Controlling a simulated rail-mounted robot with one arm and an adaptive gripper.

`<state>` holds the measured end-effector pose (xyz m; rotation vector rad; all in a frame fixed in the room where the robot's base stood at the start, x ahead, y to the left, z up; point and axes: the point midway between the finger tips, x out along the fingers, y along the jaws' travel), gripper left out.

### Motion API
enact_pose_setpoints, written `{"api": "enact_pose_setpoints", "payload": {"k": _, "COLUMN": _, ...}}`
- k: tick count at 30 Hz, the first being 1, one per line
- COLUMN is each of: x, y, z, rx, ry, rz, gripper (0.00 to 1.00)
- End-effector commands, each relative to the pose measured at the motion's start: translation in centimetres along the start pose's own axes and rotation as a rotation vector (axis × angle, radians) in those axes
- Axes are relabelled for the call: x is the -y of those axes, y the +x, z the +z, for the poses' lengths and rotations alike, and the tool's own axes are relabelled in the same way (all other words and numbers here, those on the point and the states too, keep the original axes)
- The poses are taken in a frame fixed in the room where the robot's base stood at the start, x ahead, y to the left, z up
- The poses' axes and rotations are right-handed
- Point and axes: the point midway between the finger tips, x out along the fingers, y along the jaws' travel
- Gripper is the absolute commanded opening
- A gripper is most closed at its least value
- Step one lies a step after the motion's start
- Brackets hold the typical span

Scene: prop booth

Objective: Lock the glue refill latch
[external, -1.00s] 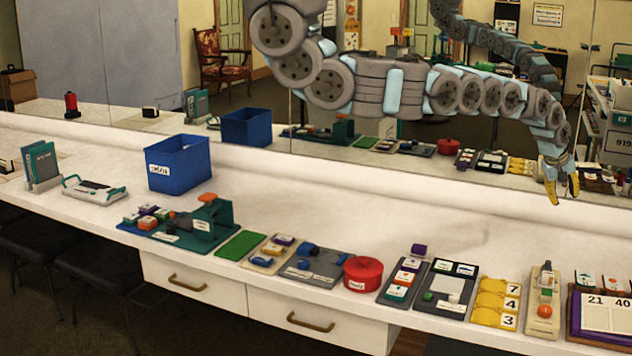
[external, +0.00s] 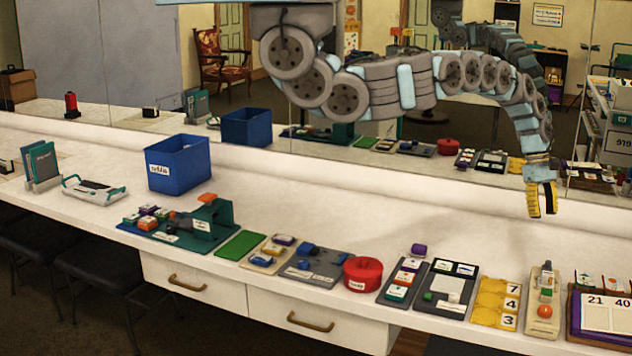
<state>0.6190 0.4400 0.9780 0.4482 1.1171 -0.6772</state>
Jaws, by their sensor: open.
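My gripper (external: 542,208) hangs at the upper right, fingers pointing down, open and empty, in front of the mirror and above the counter. It appears clear of everything. No glue refill latch can be made out for certain, because the labels are too small to read. A teal stand (external: 210,225) with an orange lever on top sits left of centre, and a beige board (external: 543,312) with an orange knob and a grey upright piece stands below my gripper at the right. I cannot tell whether either carries the latch.
A blue bin (external: 178,166), a white tray-like device (external: 93,191), a red round container (external: 362,274), a grey board (external: 446,288) and a purple-framed number board (external: 575,318) stand on the white counter. The counter's back strip is clear. A mirror runs behind it.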

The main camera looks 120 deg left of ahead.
Motion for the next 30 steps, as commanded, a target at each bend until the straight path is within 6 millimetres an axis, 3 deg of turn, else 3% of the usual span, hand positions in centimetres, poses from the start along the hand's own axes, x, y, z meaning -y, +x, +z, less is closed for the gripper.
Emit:
{"api": "enact_pose_setpoints", "payload": {"k": 9, "x": 0.0, "y": 4.8, "z": -0.2, "rx": -0.003, "ry": 0.000, "rz": 0.002, "gripper": 0.45}}
{"api": "enact_pose_setpoints", "payload": {"k": 30, "x": -0.1, "y": 12.4, "z": -0.3, "rx": -0.004, "ry": 0.001, "rz": 0.003, "gripper": 0.45}}
